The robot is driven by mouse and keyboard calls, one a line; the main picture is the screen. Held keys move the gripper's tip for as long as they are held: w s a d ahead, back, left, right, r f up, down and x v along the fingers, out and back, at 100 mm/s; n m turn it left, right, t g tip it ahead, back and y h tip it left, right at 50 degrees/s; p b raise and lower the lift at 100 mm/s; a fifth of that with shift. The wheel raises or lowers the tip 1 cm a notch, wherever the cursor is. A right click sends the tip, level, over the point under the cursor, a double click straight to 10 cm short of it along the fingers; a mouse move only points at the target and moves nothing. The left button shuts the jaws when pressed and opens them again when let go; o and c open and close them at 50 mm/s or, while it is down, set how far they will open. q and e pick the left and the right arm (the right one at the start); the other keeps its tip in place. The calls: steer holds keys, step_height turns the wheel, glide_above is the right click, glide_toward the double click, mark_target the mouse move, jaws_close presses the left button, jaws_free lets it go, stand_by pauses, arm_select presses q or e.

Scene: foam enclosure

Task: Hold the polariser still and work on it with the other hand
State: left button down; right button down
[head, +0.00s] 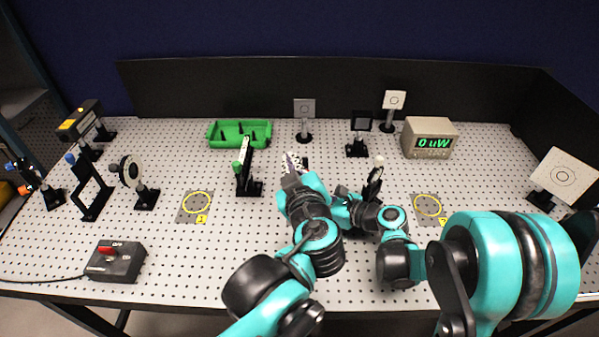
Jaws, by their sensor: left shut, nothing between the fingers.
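A round ring mount (131,171) on a black post stands at the left of the perforated board; it may be the polariser, but I cannot tell for sure. A dark plate mount with a white knob (376,178) stands right of centre, partly hidden behind my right arm. A tilted dark mount with a green knob (244,166) stands left of my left gripper. My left gripper (293,163) is shut and empty near the middle of the board, apart from that mount. My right gripper (341,192) is beside the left arm, mostly hidden, and its fingers cannot be made out.
A green tray (239,143), a target card (304,109), a dark square mount (361,121) and a power meter (431,139) stand behind. A switch box (117,262) is at front left. Yellow-ringed pads (197,206) (428,207) lie bare. The front left board is mostly clear.

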arm_select(q)
steer(key=s+d, duration=0.2)
steer(key=s, duration=0.7)
steer(key=shift+s+f, duration=0.35)
arm_select(e)
steer(key=c, duration=1.4)
jaws_free()
steer(key=shift+d, duration=0.1)
